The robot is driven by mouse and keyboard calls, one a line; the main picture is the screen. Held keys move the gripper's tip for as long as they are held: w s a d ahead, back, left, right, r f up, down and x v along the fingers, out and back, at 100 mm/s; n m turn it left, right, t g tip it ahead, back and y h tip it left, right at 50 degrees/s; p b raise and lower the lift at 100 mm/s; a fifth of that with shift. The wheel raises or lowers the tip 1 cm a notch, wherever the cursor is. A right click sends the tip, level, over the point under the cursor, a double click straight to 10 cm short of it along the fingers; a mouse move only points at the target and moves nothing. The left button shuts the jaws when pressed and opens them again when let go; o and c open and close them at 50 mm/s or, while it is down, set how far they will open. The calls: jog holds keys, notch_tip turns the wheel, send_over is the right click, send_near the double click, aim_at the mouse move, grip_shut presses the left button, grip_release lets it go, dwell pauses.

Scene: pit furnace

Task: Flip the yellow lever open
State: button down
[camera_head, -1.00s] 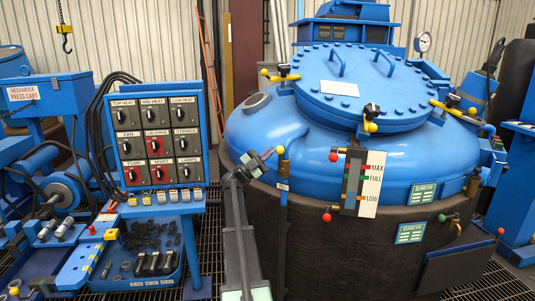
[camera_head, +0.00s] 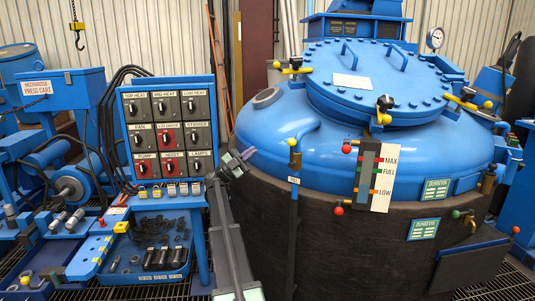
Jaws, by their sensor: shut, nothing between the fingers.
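Several yellow parts show on the big blue furnace (camera_head: 330,165), and I cannot tell for sure which is the task's lever. A small yellow knob (camera_head: 292,142) tops a brass valve (camera_head: 295,160) on the pipe at the furnace's left side. Yellow lid clamps sit at the lid's left (camera_head: 290,68), front (camera_head: 384,112) and right (camera_head: 465,97). My gripper (camera_head: 247,155) is shut and empty, left of the valve and apart from it in the picture. It points up and right, beside the furnace's left shoulder. Its depth from the furnace is unclear.
A switch panel (camera_head: 168,135) with black knobs stands left of my gripper, with a tray of parts (camera_head: 150,258) below. A level gauge (camera_head: 378,175) with coloured ball handles projects from the furnace front. A blue press cart (camera_head: 50,90) is at far left.

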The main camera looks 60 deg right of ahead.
jog(key=shift+w+a+f, duration=0.2)
jog(key=shift+w+a, duration=0.2)
jog(key=shift+w, duration=0.25)
jog(key=shift+w+a+f, duration=0.2)
jog(key=shift+w+a, duration=0.15)
jog(key=shift+w, duration=0.25)
